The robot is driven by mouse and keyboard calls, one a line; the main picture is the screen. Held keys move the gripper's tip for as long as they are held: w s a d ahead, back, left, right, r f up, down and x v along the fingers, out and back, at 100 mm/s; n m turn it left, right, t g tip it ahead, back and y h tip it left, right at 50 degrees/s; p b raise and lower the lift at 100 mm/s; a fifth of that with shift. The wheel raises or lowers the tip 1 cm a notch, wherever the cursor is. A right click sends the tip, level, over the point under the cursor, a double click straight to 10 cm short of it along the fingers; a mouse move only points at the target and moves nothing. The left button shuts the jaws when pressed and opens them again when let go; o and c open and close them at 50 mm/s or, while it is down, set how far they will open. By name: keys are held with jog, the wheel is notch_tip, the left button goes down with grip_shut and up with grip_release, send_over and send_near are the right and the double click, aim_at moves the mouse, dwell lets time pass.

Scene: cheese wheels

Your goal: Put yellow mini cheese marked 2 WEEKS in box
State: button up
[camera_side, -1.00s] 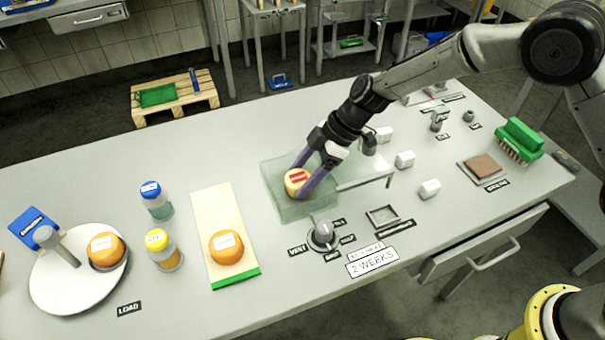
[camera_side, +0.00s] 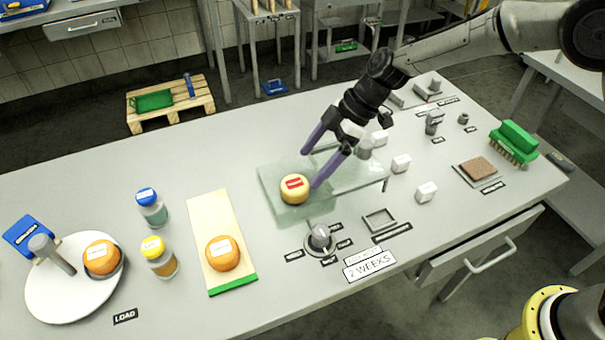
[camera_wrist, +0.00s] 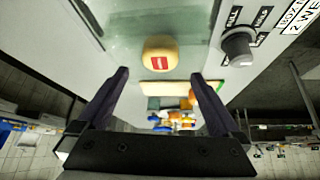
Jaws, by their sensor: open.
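A small yellow cheese (camera_side: 294,189) with a red label sits on or in a see-through glass box (camera_side: 272,207); the label's text is too small to read. The cheese (camera_wrist: 160,55) also shows in the wrist view, ahead of the fingers and apart from them. My gripper (camera_side: 312,167) is open and empty, just to the upper right of the cheese. A sign (camera_side: 370,264) reading "2 WEEKS" lies at the table's front edge.
An orange cheese (camera_side: 222,254) lies on a cutting board (camera_side: 205,210); another (camera_side: 101,257) is on a white round plate (camera_side: 60,300). Blue-capped (camera_side: 151,208) and yellow-capped (camera_side: 160,258) jars stand between. A knob (camera_side: 319,237), white blocks (camera_side: 401,164) and a green brush (camera_side: 514,142) are nearby.

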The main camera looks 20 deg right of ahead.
jog(key=v, duration=0.5)
jog(key=shift+d+r, duration=0.15)
jog(key=shift+r, duration=0.1)
jog(key=shift+s+d+r, duration=0.2)
jog(key=shift+d+r, duration=0.05)
jog(key=shift+r, duration=0.1)
jog(key=s+d+r+m+t+h, duration=0.25)
jog(key=s+d+r+m, duration=0.65)
jog(key=s+d, duration=0.55)
jog(key=s+d+m+t+h, duration=0.1)
jog(key=s+d+m+h, duration=0.1)
jog(key=s, duration=0.5)
jog(key=s+d+m+t+h, duration=0.1)
jog(key=s+d+m+h, duration=0.1)
jog(key=s+d+m, duration=0.2)
jog(key=s+d+f, duration=0.1)
jog(key=s+d, duration=0.2)
jog(key=s, duration=0.1)
jog(key=shift+s+m, duration=0.3)
jog(key=shift+m, duration=0.1)
jog(key=shift+r, duration=0.1)
